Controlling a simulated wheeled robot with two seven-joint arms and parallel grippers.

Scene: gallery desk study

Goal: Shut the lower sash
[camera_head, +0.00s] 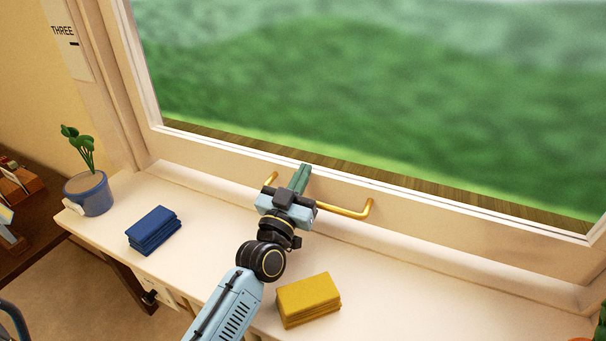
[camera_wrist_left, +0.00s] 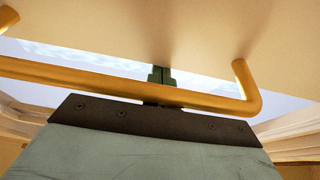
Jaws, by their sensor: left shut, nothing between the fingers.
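The lower sash shows as a cream rail (camera_head: 400,206) along the foot of a large pane in the head view; the rail also shows at the top of the wrist view (camera_wrist_left: 200,35). A gold bar handle (camera_head: 346,210) is fixed to it, and the bar crosses the wrist view (camera_wrist_left: 80,76). My left gripper (camera_head: 302,172) is shut and empty, its green fingertips over the handle's left part in the head view. In the wrist view the bar passes in front of the fingers (camera_wrist_left: 160,75). I cannot tell whether they touch it. My right gripper is out of view.
On the cream sill (camera_head: 215,235) lie a blue block (camera_head: 153,230) and a yellow block (camera_head: 308,299), on either side of my left arm. A blue potted plant (camera_head: 90,193) stands at the sill's left end. The sill between blocks and rail is mostly clear.

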